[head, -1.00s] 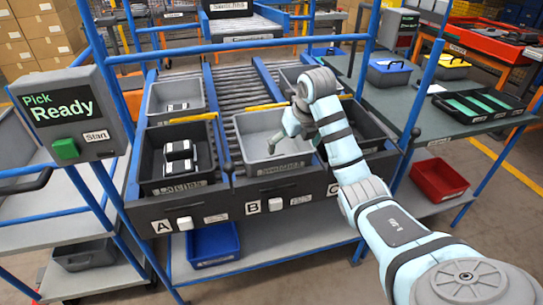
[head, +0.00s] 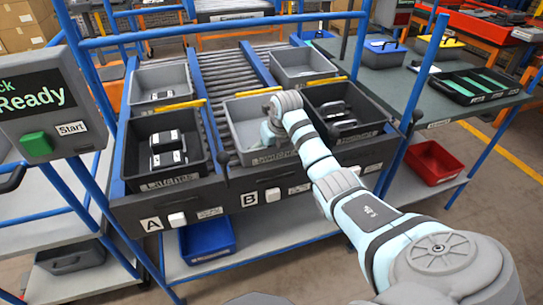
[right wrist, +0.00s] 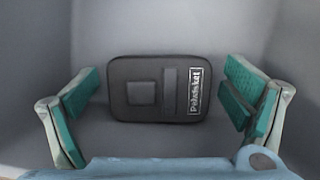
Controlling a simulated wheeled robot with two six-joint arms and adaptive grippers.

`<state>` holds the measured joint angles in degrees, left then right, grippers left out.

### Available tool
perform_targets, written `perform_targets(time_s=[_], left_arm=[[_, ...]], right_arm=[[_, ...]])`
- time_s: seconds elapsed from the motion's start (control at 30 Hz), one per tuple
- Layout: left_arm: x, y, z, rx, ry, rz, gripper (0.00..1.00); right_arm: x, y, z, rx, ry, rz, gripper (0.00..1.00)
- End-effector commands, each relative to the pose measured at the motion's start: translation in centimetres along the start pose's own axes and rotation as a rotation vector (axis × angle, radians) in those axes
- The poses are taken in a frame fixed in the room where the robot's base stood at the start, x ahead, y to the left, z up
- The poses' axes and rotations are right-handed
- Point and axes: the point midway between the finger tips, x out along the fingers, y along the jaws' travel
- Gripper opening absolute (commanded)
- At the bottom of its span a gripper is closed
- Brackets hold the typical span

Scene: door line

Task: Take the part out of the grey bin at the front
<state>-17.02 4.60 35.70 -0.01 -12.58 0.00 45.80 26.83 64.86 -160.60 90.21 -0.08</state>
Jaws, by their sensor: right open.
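The grey bin (head: 243,114) at the front stands in the middle lane, above label B. My right gripper (right wrist: 160,104) is down inside it, open, with one green-padded finger on each side of a part. The part (right wrist: 143,88) is a flat, dark, rounded block with a raised square and a white-lettered label. It lies on the bin floor between the fingers, with a gap on each side. In the head view my wrist hides the part and the fingertips. My left gripper is not in view.
A black bin with dark parts (head: 135,155) stands left of the grey bin, and another black bin (head: 378,120) stands right. Grey bins (head: 137,80) stand farther back. A blue rail (head: 200,36) crosses above the rollers. The Start button panel (head: 40,103) is at left.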

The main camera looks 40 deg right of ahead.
Motion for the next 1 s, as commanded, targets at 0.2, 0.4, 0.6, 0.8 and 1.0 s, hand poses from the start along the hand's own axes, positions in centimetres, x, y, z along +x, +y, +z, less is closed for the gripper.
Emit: perform_targets(time_s=[0.2,0.4,0.6,0.8,1.0], left_arm=[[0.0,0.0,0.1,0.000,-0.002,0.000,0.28],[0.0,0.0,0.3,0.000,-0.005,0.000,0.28],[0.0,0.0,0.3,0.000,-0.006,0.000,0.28],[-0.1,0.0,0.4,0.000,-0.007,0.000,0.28],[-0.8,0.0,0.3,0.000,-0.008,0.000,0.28]], right_arm=[[0.1,0.1,0.1,-0.002,-0.002,0.001,0.93],[0.1,0.1,0.1,-0.002,-0.002,0.001,0.61],[0.1,0.1,0.1,-0.002,-0.002,0.001,0.42],[-0.2,0.1,0.2,-0.002,-0.002,0.001,0.42],[-2.6,0.1,1.3,-0.001,-0.005,0.001,0.42]])
